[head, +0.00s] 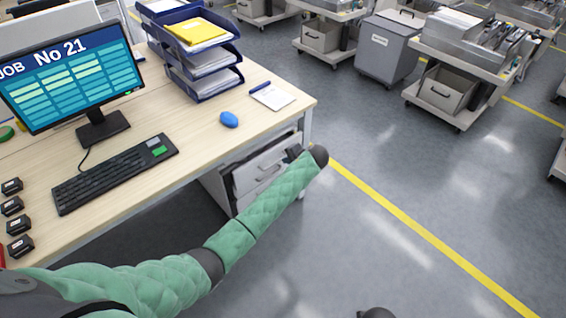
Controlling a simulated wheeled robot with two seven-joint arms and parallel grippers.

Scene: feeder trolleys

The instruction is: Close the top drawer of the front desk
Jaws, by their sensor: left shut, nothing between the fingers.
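The front desk (190,150) has a light wood top and stands at the left. Under its right end is a grey-white drawer unit; the top drawer (250,178) shows a pale front with a dark handle and seems to stand out somewhat from the unit. My left arm, in a green quilted sleeve, reaches across in front of the unit. My left gripper (293,153) is dark, small and partly hidden behind the wrist, at the top drawer's right end. It is shut and empty; whether it touches the drawer I cannot tell.
Trolleys (465,60) and a grey bin (388,50) stand behind. The floor right of the desk is clear, crossed by a yellow line.

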